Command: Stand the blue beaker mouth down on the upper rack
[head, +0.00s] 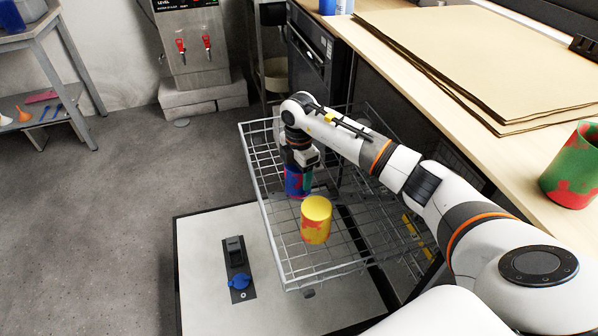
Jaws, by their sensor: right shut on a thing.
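The blue beaker (294,182), with red and green patches, is at my right gripper (301,163), which is shut on it. The gripper and wrist hide its upper end, so I cannot tell which way its mouth faces. It is over the upper rack (277,226), a pulled-out wire basket; I cannot tell whether it touches the wires. A yellow beaker (316,221) with red patches stands in the rack just in front, its closed end up. My left gripper is not in view.
The opened door (205,262) lies below the rack, with a blue cap (239,282) on it. A green and red beaker (572,172) stands on the wooden counter at right, near brown sheets (490,60). The rack's left part and front corner look free.

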